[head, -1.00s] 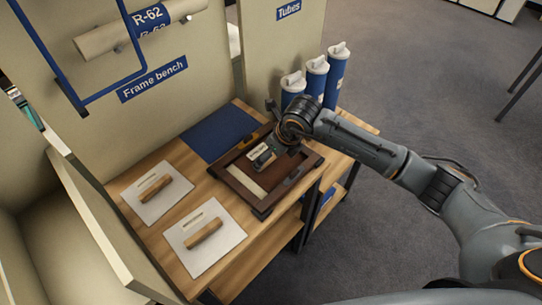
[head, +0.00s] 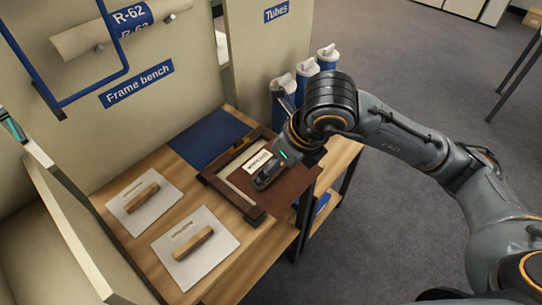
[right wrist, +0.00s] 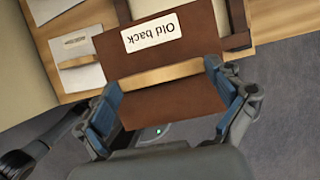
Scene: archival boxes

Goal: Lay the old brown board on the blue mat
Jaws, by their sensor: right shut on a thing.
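The old brown board (head: 286,191) has a white label reading "Old back" (right wrist: 151,32) and a pale wooden strip (right wrist: 165,77) across it. My right gripper (head: 264,182) is shut on it; the blue-padded fingers stand at the two ends of the strip in the right wrist view. The board overlaps the front right side of a dark picture frame (head: 222,188) and looks raised above it. The blue mat (head: 209,138) lies flat and bare on the bench, behind the frame.
Two pale sheets with wooden handles (head: 146,195) (head: 193,243) lie on the bench's left part. Blue tubes with white caps (head: 305,82) stand behind my right arm. Upright panels (head: 105,140) border the bench at the back and left.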

